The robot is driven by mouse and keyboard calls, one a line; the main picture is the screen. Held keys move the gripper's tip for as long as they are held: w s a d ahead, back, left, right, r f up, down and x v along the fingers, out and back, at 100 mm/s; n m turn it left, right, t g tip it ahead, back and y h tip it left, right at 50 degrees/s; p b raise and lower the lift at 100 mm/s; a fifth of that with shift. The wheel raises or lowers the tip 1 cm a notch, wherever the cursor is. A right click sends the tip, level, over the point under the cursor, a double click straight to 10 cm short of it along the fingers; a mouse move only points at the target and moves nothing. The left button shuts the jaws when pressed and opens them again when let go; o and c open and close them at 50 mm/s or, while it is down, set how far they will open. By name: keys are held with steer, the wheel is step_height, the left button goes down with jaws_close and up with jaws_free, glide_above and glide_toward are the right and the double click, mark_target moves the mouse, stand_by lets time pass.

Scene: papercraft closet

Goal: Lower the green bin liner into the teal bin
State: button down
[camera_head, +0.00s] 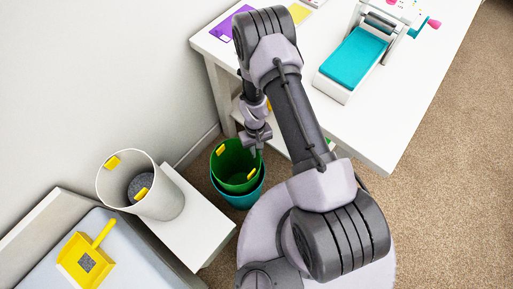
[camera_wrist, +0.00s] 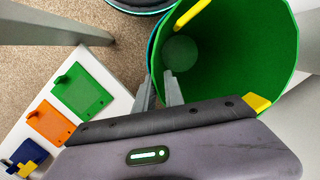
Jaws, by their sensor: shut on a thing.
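The green bin liner (camera_head: 232,160) is a round, open-topped tub with yellow tabs on its rim. Its lower part is inside the teal bin (camera_head: 243,198), and its rim stands above the bin's rim. My gripper (camera_head: 258,148) is at the liner's right rim in the head view, shut on its wall. In the wrist view my gripper's fingers (camera_wrist: 165,85) straddle the wall of the liner (camera_wrist: 230,45), and a thin strip of the teal bin (camera_wrist: 152,48) shows outside it. The liner's bottom is visible, but how far it is from the bin's floor is hidden.
A white bin (camera_head: 150,190) with yellow tabs stands on a white stand (camera_head: 205,230) to the left. A white table (camera_head: 385,130) with a teal-bedded press (camera_head: 352,60) is at the right. The wall is close behind the teal bin.

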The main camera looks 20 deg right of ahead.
steer(key=shift+f, duration=0.1)
steer(key=c, duration=1.3)
jaws_free()
steer(key=shift+c, duration=0.2)
step_height(320, 180, up, 17)
steer(key=w+p, duration=0.3)
steer(key=p, duration=0.4)
step_height(320, 180, up, 25)
steer(key=m+t, duration=0.3)
steer(key=s+a+r+m+t+y, duration=0.1)
steer(key=s+r+t, duration=0.3)
steer(key=s+r, duration=1.2)
steer(key=shift+a+r+m+t+y, duration=0.25)
steer(key=shift+a+m+y, duration=0.2)
steer(key=shift+m, duration=0.45)
